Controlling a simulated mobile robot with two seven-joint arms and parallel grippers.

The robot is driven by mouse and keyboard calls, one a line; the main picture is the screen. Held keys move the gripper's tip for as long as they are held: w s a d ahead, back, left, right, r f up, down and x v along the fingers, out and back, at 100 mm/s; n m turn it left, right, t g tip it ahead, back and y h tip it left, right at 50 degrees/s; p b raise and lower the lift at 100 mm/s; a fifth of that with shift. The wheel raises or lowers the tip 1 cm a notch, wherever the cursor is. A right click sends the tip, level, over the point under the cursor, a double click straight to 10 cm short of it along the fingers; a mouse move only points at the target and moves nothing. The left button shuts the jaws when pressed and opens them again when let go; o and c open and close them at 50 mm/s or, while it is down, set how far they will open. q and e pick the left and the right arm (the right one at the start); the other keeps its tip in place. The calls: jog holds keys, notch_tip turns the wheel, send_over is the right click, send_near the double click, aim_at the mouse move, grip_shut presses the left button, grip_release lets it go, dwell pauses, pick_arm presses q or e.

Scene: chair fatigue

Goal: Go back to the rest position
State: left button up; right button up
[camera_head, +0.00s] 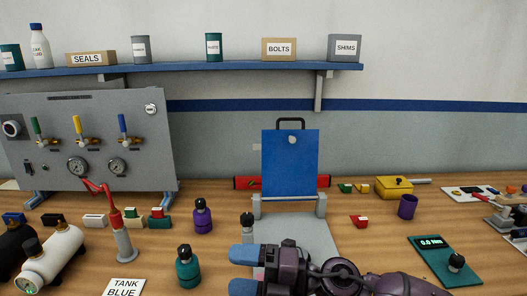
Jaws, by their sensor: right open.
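My right gripper (243,270) is at the bottom middle, with its arm coming in from the lower right. Its two blue fingertips point left and stand apart, with no object seen held between them. It is in front of a grey base plate (292,233) and hides the plate's near part. A blue upright panel (290,165) with a black handle stands behind the plate. A black-topped post (247,221) shows just beyond the fingertips. My left gripper is not in view.
A teal bottle (188,268) and a purple bottle (202,216) stand left of the gripper. A red lever (115,217) and a white cylinder (50,258) are farther left. A green meter (445,261) lies at right. A gauge panel (90,140) and a shelf (190,68) are behind.

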jog(key=w+d+r+m+t+h, duration=0.1)
jog(key=w+d+m+t+h, duration=0.1)
jog(key=d+m+t, duration=0.4)
jog(key=w+d+m+t+h, duration=0.1)
jog(key=d+m+t+h, duration=0.15)
jog(key=m+t, duration=0.7)
jog(key=s+d+f+m+h, duration=0.2)
jog(key=d+f+m+h, duration=0.7)
jog(key=d+m+h, duration=0.35)
jog(key=s+d+f+m+g+h, duration=0.1)
jog(key=s+d+f+m+g, duration=0.15)
jog(key=s+f+g, duration=0.4)
jog(key=s+d+f+m+g+h, duration=0.1)
jog(key=s+d+f+m+g, duration=0.2)
jog(key=s, duration=0.6)
jog(key=s+d+f+m+g+h, duration=0.1)
jog(key=s+d+f+g, duration=0.35)
jog(key=s, duration=0.35)
jog(key=w+f+t+y, duration=0.1)
jog(key=w+f+t, duration=0.6)
jog(key=f, duration=0.3)
jog(key=shift+d+f+n+t, duration=0.15)
jog(key=shift+n+t, duration=0.3)
jog(key=shift+t, duration=0.1)
